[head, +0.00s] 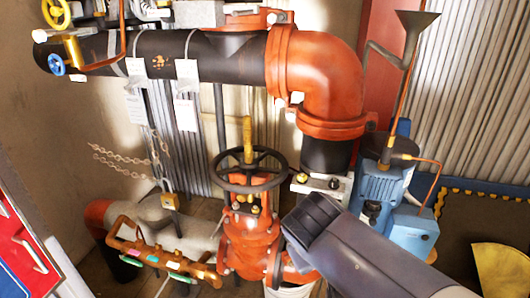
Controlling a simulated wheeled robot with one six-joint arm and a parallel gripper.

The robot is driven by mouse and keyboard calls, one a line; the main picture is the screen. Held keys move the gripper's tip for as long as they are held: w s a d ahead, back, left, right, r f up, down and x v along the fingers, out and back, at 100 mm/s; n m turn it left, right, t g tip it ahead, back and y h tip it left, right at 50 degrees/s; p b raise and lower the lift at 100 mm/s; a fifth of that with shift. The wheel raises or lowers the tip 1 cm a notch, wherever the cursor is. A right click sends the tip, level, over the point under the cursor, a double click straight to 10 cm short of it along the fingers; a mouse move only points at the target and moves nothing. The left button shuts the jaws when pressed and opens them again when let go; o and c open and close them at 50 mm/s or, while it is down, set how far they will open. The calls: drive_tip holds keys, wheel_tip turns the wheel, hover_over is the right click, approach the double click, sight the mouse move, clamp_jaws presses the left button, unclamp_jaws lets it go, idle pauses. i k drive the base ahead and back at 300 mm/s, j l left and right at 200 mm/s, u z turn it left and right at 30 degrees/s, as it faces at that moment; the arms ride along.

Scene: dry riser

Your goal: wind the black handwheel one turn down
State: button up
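The black handwheel (246,188) is in the middle of the head view, a spoked ring lying nearly level. A brass threaded stem (247,138) rises through its hub. It sits on top of an orange-red valve body (250,240) with brass nuts below the wheel. Part of my dark grey arm (375,250) comes in from the lower right and ends just right of and below the wheel, over the valve's right side. My gripper's fingers do not show. I see nothing gripping the wheel.
A black pipe (120,60) with an orange elbow (325,80) runs above and behind the wheel. A blue machine (385,190) stands to the right. A yellow handwheel (56,14) is at top left.

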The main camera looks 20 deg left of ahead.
sight(248, 170)
drive_tip(key=i+j+u, duration=0.1)
drive_tip(key=i+j, duration=0.15)
drive_tip(key=j, duration=0.15)
drive_tip(key=i+j, duration=0.4)
drive_tip(key=i+u, duration=0.05)
drive_tip(key=i, duration=0.05)
